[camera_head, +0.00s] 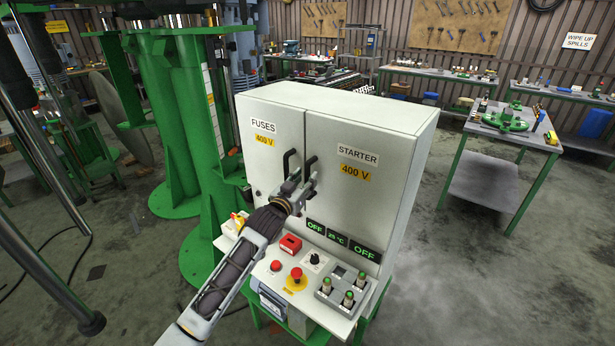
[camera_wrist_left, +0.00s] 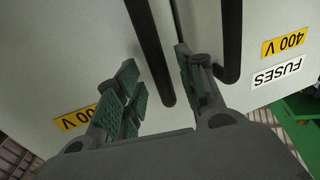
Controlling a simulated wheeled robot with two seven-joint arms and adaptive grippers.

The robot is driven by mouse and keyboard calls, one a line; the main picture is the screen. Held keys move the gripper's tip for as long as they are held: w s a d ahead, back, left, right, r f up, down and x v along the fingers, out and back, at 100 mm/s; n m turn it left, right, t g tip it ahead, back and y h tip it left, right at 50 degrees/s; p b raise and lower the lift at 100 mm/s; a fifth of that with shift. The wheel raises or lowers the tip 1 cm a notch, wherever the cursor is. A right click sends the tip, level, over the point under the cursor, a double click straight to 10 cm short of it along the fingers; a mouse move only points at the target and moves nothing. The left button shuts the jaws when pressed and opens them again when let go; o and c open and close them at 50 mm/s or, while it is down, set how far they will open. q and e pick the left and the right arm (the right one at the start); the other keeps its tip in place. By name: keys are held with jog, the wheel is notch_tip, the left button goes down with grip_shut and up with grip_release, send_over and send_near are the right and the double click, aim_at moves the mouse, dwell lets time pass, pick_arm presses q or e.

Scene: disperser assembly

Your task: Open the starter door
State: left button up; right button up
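The starter door (camera_head: 365,205) is the right-hand door of the white cabinet, labelled STARTER 400 V, and looks closed. Its black bar handle (camera_head: 310,163) is near the seam between the doors. My left gripper (camera_head: 303,184) is in front of the handles. In the left wrist view, its fingers (camera_wrist_left: 160,92) are spread, with the lower end of the starter handle (camera_wrist_left: 150,45) showing between them. I see gaps beside the handle; whether a finger touches it I cannot tell. My right gripper is in neither view.
The fuses door (camera_head: 270,130) has its own handle (camera_wrist_left: 231,40) close beside my left gripper. A control panel (camera_head: 290,265) with buttons juts out below the doors. A green column (camera_head: 195,120) stands to the left. Floor right of the cabinet is clear up to a workbench (camera_head: 505,125).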

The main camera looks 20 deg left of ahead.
pick_arm(q)
jog(key=shift+w+d, duration=0.15)
jog(key=shift+w, duration=1.05)
jog(key=shift+c, duration=0.4)
grip_shut()
